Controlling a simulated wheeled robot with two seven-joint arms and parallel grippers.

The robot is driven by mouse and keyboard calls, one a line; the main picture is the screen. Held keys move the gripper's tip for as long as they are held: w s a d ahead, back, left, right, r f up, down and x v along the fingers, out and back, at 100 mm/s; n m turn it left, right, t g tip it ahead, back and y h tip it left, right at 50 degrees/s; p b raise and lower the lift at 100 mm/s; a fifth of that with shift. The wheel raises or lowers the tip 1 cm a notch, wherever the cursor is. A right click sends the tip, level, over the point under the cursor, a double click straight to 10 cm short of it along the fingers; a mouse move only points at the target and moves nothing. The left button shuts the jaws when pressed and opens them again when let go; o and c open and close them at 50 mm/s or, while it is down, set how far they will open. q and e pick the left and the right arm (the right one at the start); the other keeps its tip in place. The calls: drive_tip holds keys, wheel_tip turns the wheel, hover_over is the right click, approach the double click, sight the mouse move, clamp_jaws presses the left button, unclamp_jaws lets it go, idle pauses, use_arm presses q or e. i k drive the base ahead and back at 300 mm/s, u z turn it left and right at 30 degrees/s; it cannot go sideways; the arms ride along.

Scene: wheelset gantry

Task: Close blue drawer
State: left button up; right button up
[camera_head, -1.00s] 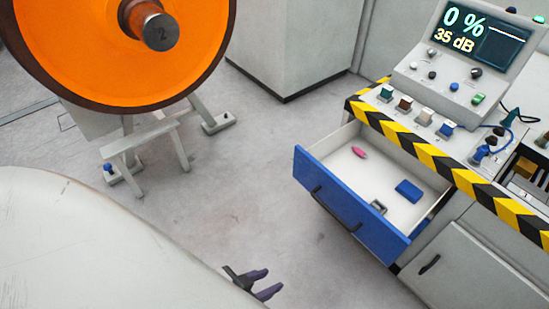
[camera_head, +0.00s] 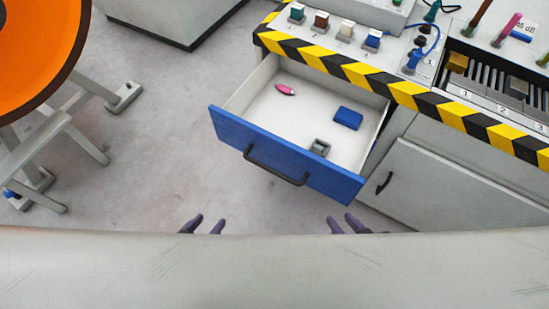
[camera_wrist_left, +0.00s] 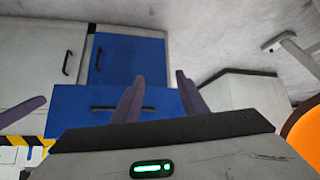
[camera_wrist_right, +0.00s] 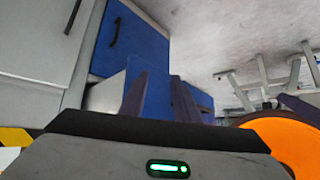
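The blue drawer (camera_head: 230,128) stands open from the bench in the head view, its blue front with a black bar handle (camera_head: 275,167) facing me. Inside are a pink item (camera_head: 285,90), a blue block (camera_head: 347,118) and a small grey piece (camera_head: 320,147). My left gripper (camera_head: 204,226) is open and empty, low and left of the drawer front. My right gripper (camera_head: 345,225) is open and empty, below the front's right end. Neither appears to touch the drawer. The drawer front also shows in the left wrist view (camera_wrist_left: 75,99).
The bench edge has a yellow-black striped border (camera_head: 340,65) above the drawer. A grey cabinet door (camera_head: 430,185) is right of the drawer. An orange wheel (camera_head: 35,50) on a grey stand (camera_head: 80,140) is at the left. Floor between is clear.

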sight(277, 129)
drive_tip(key=u, duration=0.45)
drive_tip(key=k, duration=1.05)
drive_tip(key=z, duration=0.5)
drive_tip(key=i, duration=0.6)
drive_tip(key=z, duration=0.3)
